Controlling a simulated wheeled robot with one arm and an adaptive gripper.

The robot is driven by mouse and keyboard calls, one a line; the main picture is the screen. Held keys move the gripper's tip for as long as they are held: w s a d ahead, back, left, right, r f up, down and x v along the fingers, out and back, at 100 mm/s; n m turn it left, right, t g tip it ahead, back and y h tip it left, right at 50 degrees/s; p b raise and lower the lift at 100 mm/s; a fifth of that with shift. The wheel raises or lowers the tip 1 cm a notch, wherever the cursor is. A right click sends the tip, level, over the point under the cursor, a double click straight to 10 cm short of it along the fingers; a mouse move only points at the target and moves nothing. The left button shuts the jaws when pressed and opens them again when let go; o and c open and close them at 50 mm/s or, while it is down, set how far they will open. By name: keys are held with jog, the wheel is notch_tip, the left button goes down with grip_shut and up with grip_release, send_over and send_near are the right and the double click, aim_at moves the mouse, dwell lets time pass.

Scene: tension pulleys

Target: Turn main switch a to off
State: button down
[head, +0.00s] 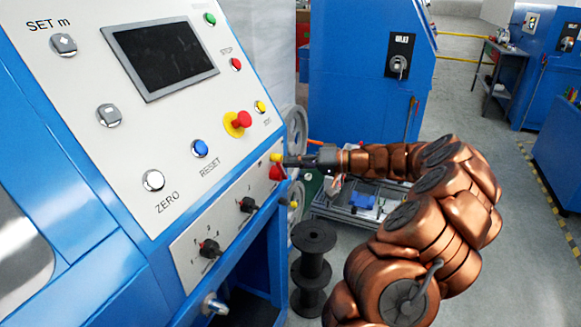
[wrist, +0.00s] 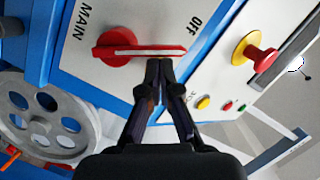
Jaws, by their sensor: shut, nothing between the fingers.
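The main switch (wrist: 122,51) is a red rotary knob with a long lever on a white panel. In the wrist view its lever points right, with "MAIN" printed to the left and "OFF" to the upper right. In the head view the red switch (head: 277,173) sits at the right end of the lower panel, partly covered by my gripper (head: 288,161). My gripper (wrist: 159,66) is shut and empty, its fingertips at the lower side of the lever about mid-length. I cannot tell whether they touch it.
A red-and-yellow emergency button (head: 239,122) and a small yellow button (head: 261,106) are on the sloped console above. Black rotary switches (head: 247,204) line the lower panel. A grey handwheel (wrist: 45,115) is beside the panel. Black spools (head: 313,265) stand below.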

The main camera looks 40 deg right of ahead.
jog(key=n+b, duration=0.1)
jog(key=b, duration=0.2)
jog(key=a+n+b, duration=0.1)
jog(key=b, duration=0.2)
jog(key=shift+s+f+h+b, duration=0.25)
jog(key=shift+s+h+b, duration=0.05)
jog(key=shift+h, duration=0.1)
jog(key=shift+r, duration=0.15)
jog(key=s+d+r, duration=0.4)
jog(key=s+d, duration=0.2)
jog(key=d, duration=0.2)
jog(key=shift+d+r, duration=0.2)
jog(key=shift+d, duration=0.2)
dwell(0.3)
